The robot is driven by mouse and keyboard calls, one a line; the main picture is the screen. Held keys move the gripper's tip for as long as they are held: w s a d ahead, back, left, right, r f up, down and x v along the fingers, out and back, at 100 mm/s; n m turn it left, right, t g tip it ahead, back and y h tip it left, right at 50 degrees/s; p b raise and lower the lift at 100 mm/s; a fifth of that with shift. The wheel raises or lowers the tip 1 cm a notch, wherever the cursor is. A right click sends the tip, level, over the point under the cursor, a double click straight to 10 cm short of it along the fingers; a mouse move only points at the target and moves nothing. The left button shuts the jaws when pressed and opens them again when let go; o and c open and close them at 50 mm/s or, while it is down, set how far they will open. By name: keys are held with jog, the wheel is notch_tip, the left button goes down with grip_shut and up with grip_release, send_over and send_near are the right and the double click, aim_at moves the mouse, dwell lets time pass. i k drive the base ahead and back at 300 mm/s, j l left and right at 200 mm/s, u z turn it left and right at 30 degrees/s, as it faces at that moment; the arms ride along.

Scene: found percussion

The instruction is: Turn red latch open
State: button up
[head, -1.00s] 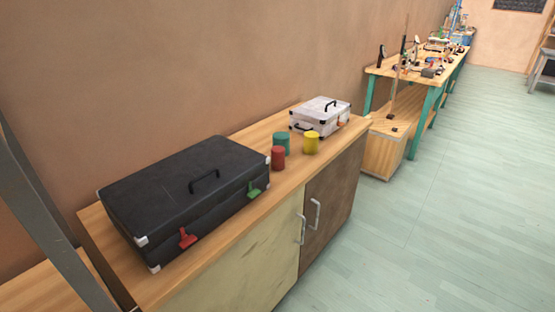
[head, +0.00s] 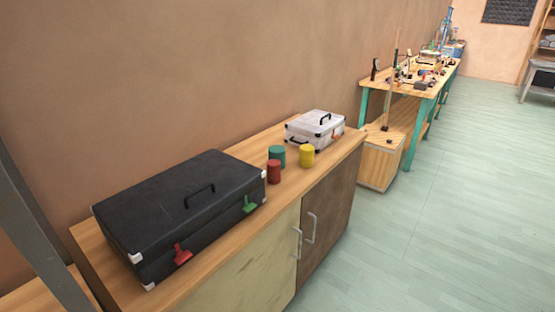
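The red latch (head: 182,255) is on the front side of a black case (head: 165,208), near its left front corner. The case is shut and lies flat on the wooden cabinet top. A green latch (head: 250,204) is on the same front side, nearer the right end.
Red (head: 274,172), teal (head: 277,156) and yellow (head: 307,156) cylinders stand right of the case. A white case (head: 316,129) lies behind them. The cabinet (head: 240,262) has two doors with handles. Open floor (head: 420,240) lies to the right. A cluttered workbench (head: 407,78) stands beyond.

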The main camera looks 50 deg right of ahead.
aim_at(182, 257)
jog(key=l+u, duration=0.25)
jog(key=l, duration=0.9)
jog(key=l+u, duration=0.25)
jog(key=l, duration=0.9)
